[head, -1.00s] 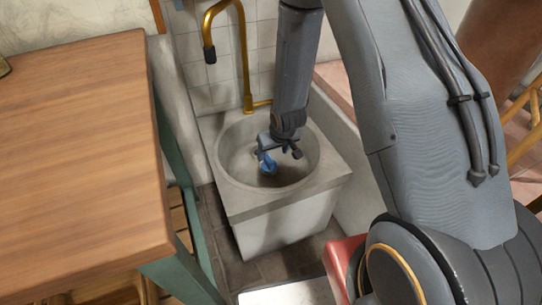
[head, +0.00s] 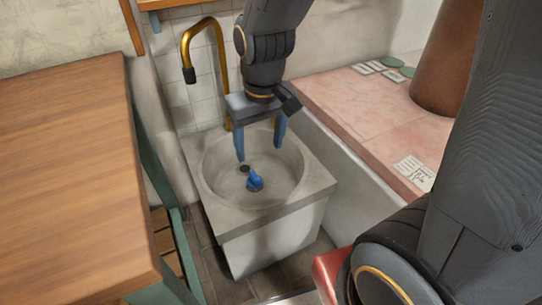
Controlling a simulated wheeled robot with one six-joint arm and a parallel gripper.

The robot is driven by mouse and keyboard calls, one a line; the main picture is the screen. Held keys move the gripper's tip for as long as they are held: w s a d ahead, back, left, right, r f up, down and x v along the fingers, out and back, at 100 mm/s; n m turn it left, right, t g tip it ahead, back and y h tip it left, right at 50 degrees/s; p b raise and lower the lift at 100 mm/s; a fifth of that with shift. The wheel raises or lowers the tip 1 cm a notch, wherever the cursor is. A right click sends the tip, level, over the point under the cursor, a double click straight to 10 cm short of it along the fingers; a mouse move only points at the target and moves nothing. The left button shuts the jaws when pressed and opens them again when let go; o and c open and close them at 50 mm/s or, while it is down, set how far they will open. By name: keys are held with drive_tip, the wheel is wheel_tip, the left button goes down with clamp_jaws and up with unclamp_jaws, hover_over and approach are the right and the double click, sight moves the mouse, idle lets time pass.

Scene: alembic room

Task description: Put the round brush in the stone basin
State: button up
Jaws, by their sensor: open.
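The round brush (head: 255,181), a small blue thing with a darker base, rests on the floor of the stone basin (head: 227,211). The basin is a round bowl in a grey stone block. My gripper (head: 260,152) is open and empty above the bowl, its two blue fingers apart and pointing down. The brush lies below the fingers, clear of them. The fine shape of the brush is too small to tell.
A brass tap (head: 222,50) curves up behind the basin against white tiles. A wooden-topped table (head: 70,175) stands at the left. A pink ledge (head: 365,125) with cards and green discs runs along the right, near a brown cylinder (head: 446,60).

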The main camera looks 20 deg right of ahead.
drive_tip(key=s+r+g, duration=0.1)
drive_tip(key=s+r, duration=0.5)
drive_tip(key=s, duration=0.5)
drive_tip(key=shift+s+a+r+g, duration=0.25)
drive_tip(key=shift+r+g, duration=0.05)
drive_tip(key=shift+r, duration=0.05)
drive_tip(key=d+r+m+p, duration=0.2)
drive_tip(key=d+r+p, duration=0.6)
drive_tip(key=p, duration=0.8)
drive_tip(key=shift+d+r, duration=0.25)
drive_tip(key=shift+d, duration=0.05)
